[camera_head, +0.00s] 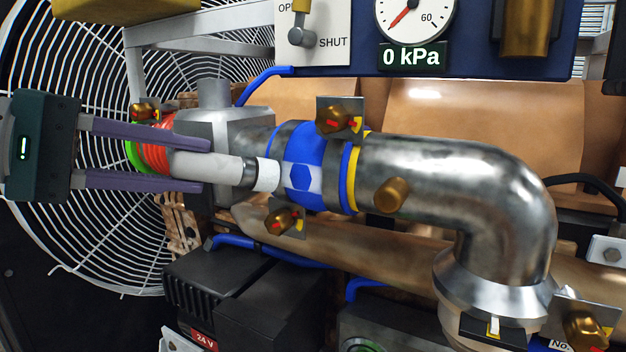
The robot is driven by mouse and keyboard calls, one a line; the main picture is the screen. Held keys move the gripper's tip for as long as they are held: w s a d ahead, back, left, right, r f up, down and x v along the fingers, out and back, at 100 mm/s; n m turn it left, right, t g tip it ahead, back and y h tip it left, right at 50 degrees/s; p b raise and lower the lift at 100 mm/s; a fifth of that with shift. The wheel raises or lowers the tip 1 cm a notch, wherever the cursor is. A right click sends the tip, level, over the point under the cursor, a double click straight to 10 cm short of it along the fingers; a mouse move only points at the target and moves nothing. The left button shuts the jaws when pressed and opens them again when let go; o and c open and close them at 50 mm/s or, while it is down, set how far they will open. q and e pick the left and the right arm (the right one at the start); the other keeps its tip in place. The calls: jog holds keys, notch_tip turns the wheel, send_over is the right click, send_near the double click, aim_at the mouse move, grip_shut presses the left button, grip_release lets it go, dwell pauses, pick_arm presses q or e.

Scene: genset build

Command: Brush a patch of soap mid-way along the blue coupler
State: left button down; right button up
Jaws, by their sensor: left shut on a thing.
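The blue coupler (303,147) is a wide band on the metal pipe, with a white area bearing a blue hexagon on its lower front. My left gripper (208,167) reaches in from the left. Its two purple fingers are shut on the pale handle of a brush (222,168). The brush lies nearly level and points right. Its dark collar and white tip (267,175) are at the left edge of the coupler, level with the hexagon. I cannot tell whether the tip touches the coupler. My right gripper is not in view.
Brass fittings on small plates stand above (337,118) and below (285,220) the coupler. The bent metal pipe (440,165) runs right and down. A gauge (415,18) reads 0 kPa above. A fan guard (60,240) is at left, a black 24 V box (235,290) below.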

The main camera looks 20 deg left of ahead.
pick_arm(q)
jog(key=shift+r, duration=0.1)
jog(key=s+b, duration=0.2)
jog(key=s, duration=0.4)
jog(key=shift+a, duration=0.25)
jog(key=shift+s, duration=0.1)
jog(key=shift+s+a+b, duration=0.15)
jog(key=shift+s+b, duration=0.65)
jog(key=shift+s, duration=0.6)
